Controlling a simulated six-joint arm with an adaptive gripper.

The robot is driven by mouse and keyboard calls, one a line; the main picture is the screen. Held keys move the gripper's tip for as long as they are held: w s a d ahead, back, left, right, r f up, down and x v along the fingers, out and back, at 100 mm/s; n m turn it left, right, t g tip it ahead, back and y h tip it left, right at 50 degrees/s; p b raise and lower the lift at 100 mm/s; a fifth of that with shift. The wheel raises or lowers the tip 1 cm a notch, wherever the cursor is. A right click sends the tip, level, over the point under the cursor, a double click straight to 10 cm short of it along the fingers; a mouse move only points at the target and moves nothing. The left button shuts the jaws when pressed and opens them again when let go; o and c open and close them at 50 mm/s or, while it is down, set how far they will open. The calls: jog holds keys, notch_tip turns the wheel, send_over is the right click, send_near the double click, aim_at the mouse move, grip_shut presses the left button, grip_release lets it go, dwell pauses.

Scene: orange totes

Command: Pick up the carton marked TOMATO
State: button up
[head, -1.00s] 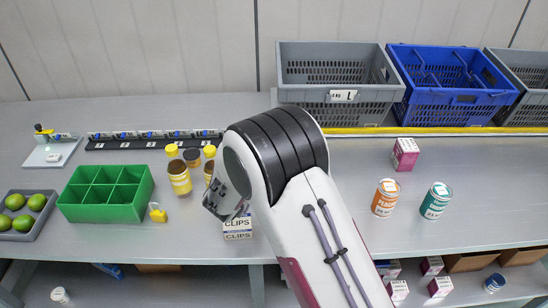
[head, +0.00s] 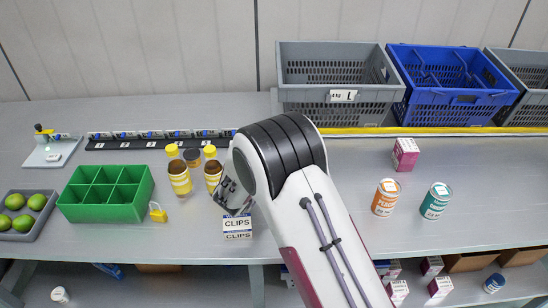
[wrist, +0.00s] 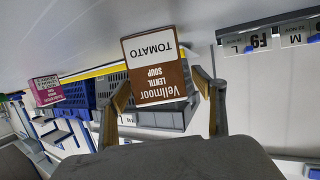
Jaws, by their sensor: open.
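The carton marked TOMATO (wrist: 157,72) shows in the wrist view, upside down in the picture. It has a white panel reading TOMATO and a brown panel reading Vellmoor LENTIL SOUP. My gripper (wrist: 162,88) is open, with one finger at each side of the carton's brown part. I cannot tell whether the fingers touch it or how deep it sits between them. In the head view my arm hides the carton and the fingertips.
A CLIPS box (head: 237,227) stands just in front of my wrist in the head view. Yellow jars (head: 180,178) and a green divided tray (head: 75,211) are to the left. Crates (head: 450,98) line the back.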

jog(key=shift+w+d+f, duration=0.15)
jog(key=shift+w+d, duration=0.05)
jog(key=shift+w, duration=0.2)
jog(key=c, duration=1.4)
